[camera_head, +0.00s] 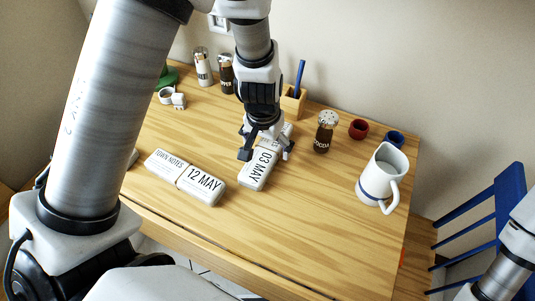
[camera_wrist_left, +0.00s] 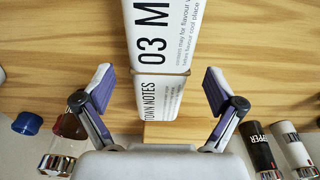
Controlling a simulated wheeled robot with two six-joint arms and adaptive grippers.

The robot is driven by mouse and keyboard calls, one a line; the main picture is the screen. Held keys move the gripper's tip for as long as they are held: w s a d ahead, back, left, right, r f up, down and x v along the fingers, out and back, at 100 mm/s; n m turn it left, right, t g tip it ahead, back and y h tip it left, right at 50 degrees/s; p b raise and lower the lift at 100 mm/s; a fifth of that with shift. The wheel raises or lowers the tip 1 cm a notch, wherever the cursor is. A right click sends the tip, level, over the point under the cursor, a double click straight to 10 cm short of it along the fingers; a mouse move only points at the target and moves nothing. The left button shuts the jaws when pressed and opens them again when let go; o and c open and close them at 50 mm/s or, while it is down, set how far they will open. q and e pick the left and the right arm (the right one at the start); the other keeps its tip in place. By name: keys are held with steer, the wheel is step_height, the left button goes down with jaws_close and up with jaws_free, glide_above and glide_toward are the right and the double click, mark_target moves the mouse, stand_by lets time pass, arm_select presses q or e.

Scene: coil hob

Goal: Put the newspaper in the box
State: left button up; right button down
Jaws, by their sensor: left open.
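Two white folded newspapers with dark print lie on the wooden table. One reads "TOWN NOTES" and "12 MAY" (camera_head: 203,184) and lies left of centre. The other reads "03 MAY" (camera_head: 257,171); it also shows in the left wrist view (camera_wrist_left: 160,40), with "TOWN NOTES" on its far half. My left gripper (camera_head: 266,151) is open over the "03 MAY" newspaper; in the left wrist view (camera_wrist_left: 158,90) its fingers are apart, one on either side of it, holding nothing. I cannot make out a large box. My right gripper is out of view.
Behind stand a wooden pen holder (camera_head: 292,104) with a blue pen, a cocoa shaker (camera_head: 325,134), and red (camera_head: 358,128) and blue (camera_head: 393,139) pots. A white jug (camera_head: 381,178) stands right; two shakers (camera_head: 203,66) stand at back left. The front right tabletop is clear.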

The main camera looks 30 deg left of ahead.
arm_select(q)
steer(key=shift+w+f, duration=0.15)
steer(key=shift+f, duration=0.35)
steer(key=shift+w+f, duration=0.15)
steer(key=shift+f, duration=0.35)
steer(key=shift+s+r, duration=0.15)
steer(key=shift+c, duration=0.6)
steer(key=c, duration=1.3)
